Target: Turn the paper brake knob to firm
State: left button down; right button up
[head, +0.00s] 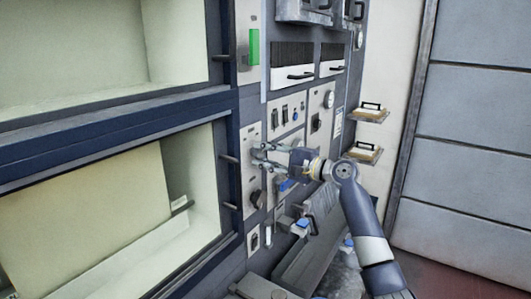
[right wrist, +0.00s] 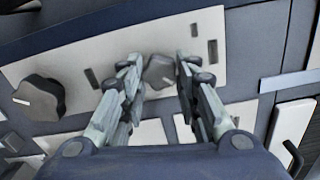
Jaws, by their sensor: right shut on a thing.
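My right gripper (head: 258,155) reaches in from the right to a pale vertical control panel (head: 246,183). In the right wrist view the gripper (right wrist: 157,75) has its two fingers on either side of a small grey knob (right wrist: 158,71) with a pale pointer mark, and is shut on it. In the head view the fingers hide this knob. A larger dark knob (right wrist: 38,98) with a white mark sits on the same panel; it also shows in the head view (head: 256,199), below the gripper. No label is readable, so I cannot tell the knob's setting. My left gripper is not in view.
Dark handles (head: 229,159) stick out beside the panel on the left. Two open pale bays (head: 190,190) lie farther left. Switch panels (head: 287,111) and drawers with black handles (head: 301,75) are above. Small shelves (head: 362,153) hang behind my right arm.

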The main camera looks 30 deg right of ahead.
dwell(0.4)
jog(key=o, duration=1.1)
jog(key=shift+d, duration=0.1)
jog(key=shift+c, duration=0.2)
jog(key=v, duration=1.2)
jog(key=shift+d+f, duration=0.1)
jog(key=shift+f, duration=0.05)
